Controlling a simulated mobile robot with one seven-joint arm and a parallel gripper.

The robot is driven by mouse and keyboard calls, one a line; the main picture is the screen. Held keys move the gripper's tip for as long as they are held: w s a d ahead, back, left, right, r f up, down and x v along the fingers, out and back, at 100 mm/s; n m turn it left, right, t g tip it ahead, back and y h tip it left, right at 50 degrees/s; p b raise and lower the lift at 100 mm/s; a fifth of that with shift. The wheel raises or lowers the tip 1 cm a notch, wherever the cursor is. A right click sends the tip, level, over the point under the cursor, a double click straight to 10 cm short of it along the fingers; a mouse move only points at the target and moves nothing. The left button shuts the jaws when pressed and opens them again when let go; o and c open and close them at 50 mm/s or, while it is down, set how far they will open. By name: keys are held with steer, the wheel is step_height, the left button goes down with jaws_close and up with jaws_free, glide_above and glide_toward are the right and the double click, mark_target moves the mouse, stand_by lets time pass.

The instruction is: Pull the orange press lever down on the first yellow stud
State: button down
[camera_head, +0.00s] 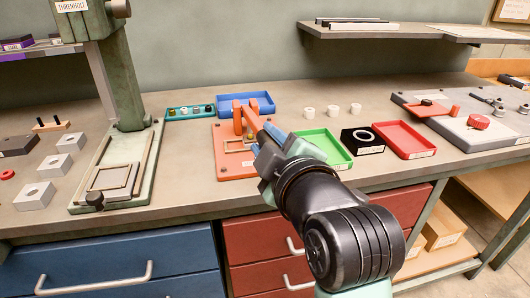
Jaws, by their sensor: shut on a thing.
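The orange press (228,163) stands on the bench left of the middle, with two uprights and an orange lever (252,118) that slopes down toward my gripper. My gripper (266,138) is at the lever's near end and shut on it; the fingertips and the grip itself are partly hidden. I cannot make out a yellow stud clearly under the lever; my gripper and the lever cover part of that spot.
A teal tray (170,115) with several small parts and a blue tray (262,95) lie behind the press. A green tray (338,158), black block (362,149) and red tray (404,151) lie right. A tall green machine (126,100) stands left. Three white cylinders (332,110) stand behind.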

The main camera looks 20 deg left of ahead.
step_height(320, 180, down, 6)
steer(key=t+y+b, duration=0.1)
steer(key=t+b, duration=0.1)
steer(key=b, duration=0.8)
steer(key=shift+s+d+y, duration=0.2)
steer(key=shift+s+y, duration=0.15)
steer(key=shift+y, duration=0.05)
steer(key=shift+f, duration=0.1)
steer(key=c, duration=0.6)
jaws_free()
steer(key=v, duration=1.3)
steer(key=shift+a+f+p, duration=0.1)
steer(key=shift+p, duration=0.25)
